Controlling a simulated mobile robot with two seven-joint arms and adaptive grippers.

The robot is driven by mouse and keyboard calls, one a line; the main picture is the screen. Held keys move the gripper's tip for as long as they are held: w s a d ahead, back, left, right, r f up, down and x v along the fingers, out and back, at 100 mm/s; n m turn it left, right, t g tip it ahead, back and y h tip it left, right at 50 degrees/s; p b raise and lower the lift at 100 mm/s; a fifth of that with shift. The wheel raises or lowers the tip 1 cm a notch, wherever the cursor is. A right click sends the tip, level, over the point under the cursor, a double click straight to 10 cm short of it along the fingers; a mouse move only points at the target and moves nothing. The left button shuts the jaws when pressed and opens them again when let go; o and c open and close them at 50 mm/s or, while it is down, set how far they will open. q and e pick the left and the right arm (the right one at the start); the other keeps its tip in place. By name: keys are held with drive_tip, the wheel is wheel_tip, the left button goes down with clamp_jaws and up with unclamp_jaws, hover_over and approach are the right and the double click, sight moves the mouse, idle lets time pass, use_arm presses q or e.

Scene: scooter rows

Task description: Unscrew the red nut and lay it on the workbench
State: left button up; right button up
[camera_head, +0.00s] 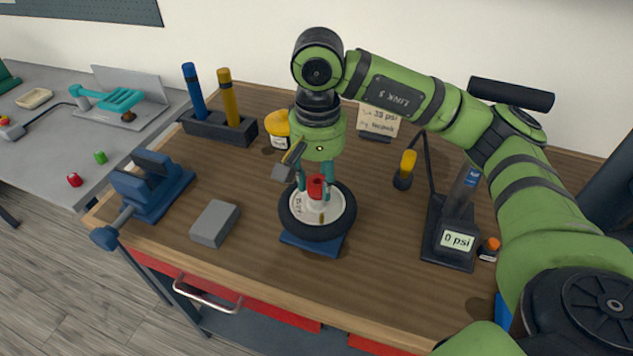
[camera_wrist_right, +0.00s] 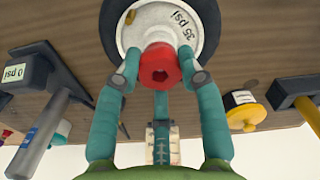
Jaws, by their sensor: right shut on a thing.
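The red nut (camera_head: 316,187) sits at the centre of a small wheel (camera_head: 287,221) with a black tyre and white hub. The wheel lies flat on a blue stand (camera_head: 311,244) on the wooden workbench (camera_head: 262,275). My right gripper (camera_head: 315,180) reaches down from above with its teal fingers shut around the nut. In the right wrist view, the fingertips touch the red nut (camera_wrist_right: 160,67) on both sides, over the hub marked 35 psi (camera_wrist_right: 187,25). I cannot tell whether the nut is still threaded. My left gripper is not in view.
A blue vise (camera_head: 150,188) and a grey block (camera_head: 214,223) stand left of the wheel. Behind are a holder (camera_head: 218,128) with blue and yellow tools and a yellow-lidded jar (camera_head: 276,124). A pump reading 0 psi (camera_head: 457,241) stands right. The bench's front left is bare.

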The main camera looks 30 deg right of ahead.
drive_tip(key=n+b, duration=0.3)
drive_tip(key=n, duration=0.1)
drive_tip(key=shift+d+f, duration=0.1)
drive_tip(key=shift+d, duration=0.05)
drive_tip(key=n+b, duration=0.1)
drive_tip(key=n, duration=0.2)
drive_tip(key=n+b, duration=0.1)
drive_tip(key=n, duration=0.3)
drive_tip(key=o, duration=1)
drive_tip(key=shift+o, duration=1)
drive_tip(key=shift+d, duration=0.15)
